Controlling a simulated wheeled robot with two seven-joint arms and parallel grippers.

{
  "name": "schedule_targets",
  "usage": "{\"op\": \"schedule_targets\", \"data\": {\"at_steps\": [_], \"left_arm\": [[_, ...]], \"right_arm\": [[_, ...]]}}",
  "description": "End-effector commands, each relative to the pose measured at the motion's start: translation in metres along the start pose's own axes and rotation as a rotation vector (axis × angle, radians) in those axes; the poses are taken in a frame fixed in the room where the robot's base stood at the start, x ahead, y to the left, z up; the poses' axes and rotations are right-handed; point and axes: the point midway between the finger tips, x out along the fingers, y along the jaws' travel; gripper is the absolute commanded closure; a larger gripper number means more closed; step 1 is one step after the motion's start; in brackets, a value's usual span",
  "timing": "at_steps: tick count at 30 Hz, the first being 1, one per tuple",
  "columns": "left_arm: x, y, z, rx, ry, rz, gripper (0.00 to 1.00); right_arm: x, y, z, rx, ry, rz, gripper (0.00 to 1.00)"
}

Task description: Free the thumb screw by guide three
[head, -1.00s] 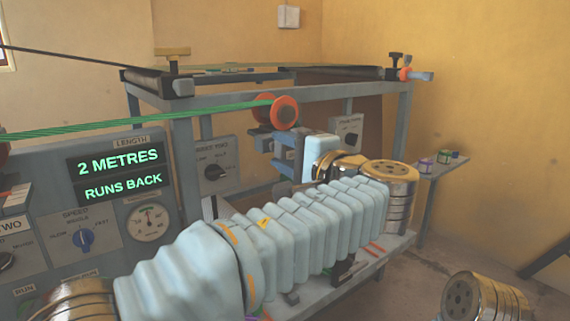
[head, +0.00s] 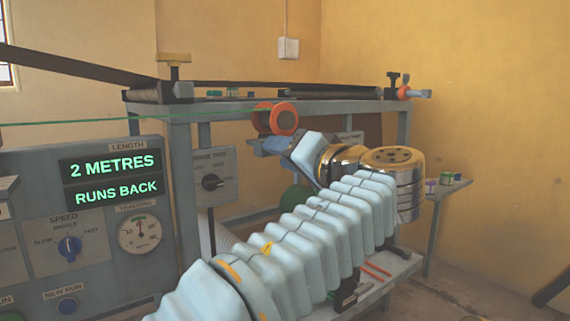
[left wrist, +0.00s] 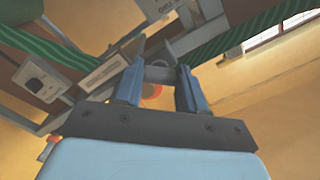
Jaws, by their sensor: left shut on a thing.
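An orange ring (left wrist: 152,91) shows behind the fingers. No guide number is clearly readable. My right gripper is not in view.
The control panel (head: 100,240) at left reads "2 METRES RUNS BACK". A green strap (head: 130,121) runs to the roller.

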Motion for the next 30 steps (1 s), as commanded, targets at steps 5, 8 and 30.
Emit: {"op": "schedule_targets", "data": {"at_steps": [5, 8, 30], "left_arm": [[-0.0008, 0.0037, 0.0023, -0.077, -0.004, 0.003, 0.90], [-0.0009, 0.0036, 0.0020, -0.105, -0.004, 0.003, 0.90], [-0.0006, 0.0021, 0.0009, -0.136, -0.003, 0.002, 0.35]], "right_arm": [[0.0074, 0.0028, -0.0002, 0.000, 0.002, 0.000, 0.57], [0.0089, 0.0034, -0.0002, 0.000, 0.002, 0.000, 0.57], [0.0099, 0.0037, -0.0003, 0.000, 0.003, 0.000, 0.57]]}}
